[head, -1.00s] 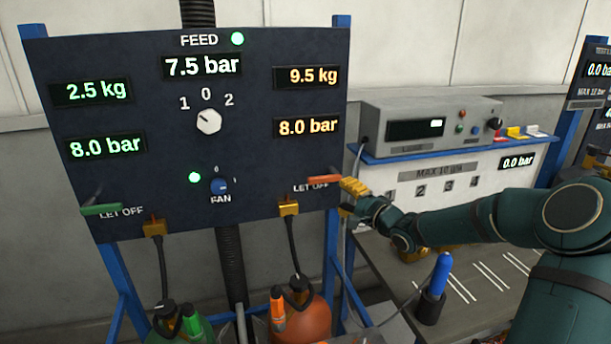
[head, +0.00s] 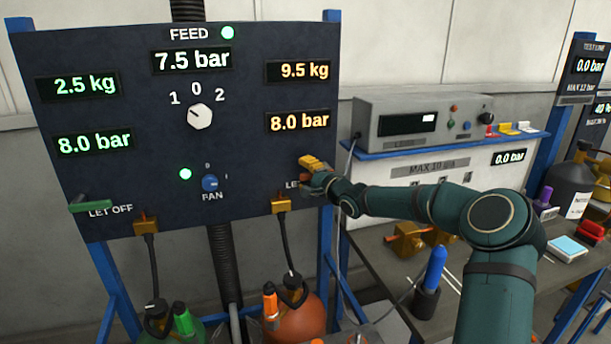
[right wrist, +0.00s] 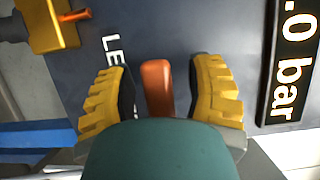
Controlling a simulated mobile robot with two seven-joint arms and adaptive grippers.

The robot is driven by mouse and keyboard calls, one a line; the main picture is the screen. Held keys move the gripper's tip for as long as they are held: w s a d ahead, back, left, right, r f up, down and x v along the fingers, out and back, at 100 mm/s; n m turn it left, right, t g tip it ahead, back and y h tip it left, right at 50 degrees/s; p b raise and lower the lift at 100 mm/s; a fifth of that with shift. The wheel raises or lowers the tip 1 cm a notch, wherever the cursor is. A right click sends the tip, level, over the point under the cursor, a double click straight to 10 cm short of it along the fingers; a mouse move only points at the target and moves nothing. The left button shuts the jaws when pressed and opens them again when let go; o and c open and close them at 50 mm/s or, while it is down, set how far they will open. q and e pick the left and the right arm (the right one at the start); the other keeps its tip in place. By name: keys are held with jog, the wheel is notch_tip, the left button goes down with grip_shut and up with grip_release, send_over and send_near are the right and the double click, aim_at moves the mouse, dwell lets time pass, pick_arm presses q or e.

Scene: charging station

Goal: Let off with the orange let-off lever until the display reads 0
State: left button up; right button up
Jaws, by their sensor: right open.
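The orange let-off lever (right wrist: 157,88) shows in the right wrist view between the two yellow fingers of my right gripper (right wrist: 162,82). A gap remains on each side of it, so the fingers are open and not touching it there. In the head view my right gripper (head: 312,168) is at the panel's lower right and hides most of the lever and its label. The orange pressure display (head: 298,122) above reads 8.0 bar. The orange weight display (head: 304,71) reads 9.5 kg. My left gripper is not in view.
The green lever (head: 90,207) is at the panel's lower left; its displays read 2.5 kg and 8.0 bar. A yellow connector (head: 281,206) with a hose sits below my right gripper. The feed display (head: 191,60) reads 7.5 bar. A bench (head: 378,262) stands to the right.

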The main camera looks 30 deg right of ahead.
grip_shut()
jog(key=shift+w+f, duration=0.1)
jog(key=shift+w, duration=0.05)
dwell(0.4)
